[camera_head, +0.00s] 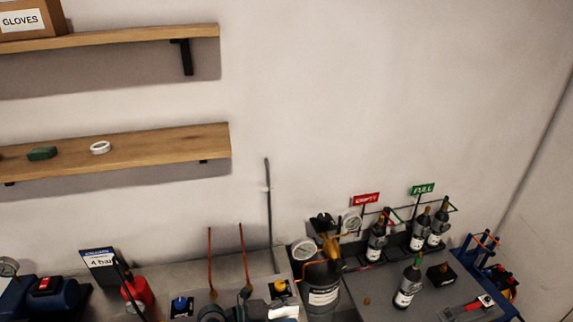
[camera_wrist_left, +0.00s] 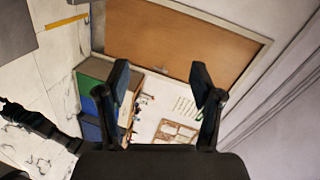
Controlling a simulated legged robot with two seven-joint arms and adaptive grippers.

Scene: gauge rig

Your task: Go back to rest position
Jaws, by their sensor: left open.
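My left gripper (camera_wrist_left: 159,76) shows in the left wrist view with its two dark fingers spread wide apart. Nothing is between the fingers, and the gripper touches nothing that I can see. Behind it, some distance away, are a brown board (camera_wrist_left: 175,45) and a cluttered white surface. I cannot make out either gripper for sure in the head view. My right gripper does not show in the wrist view either.
Two wooden shelves (camera_head: 170,139) jut from the wall. The air above the bench's right side looks clear.

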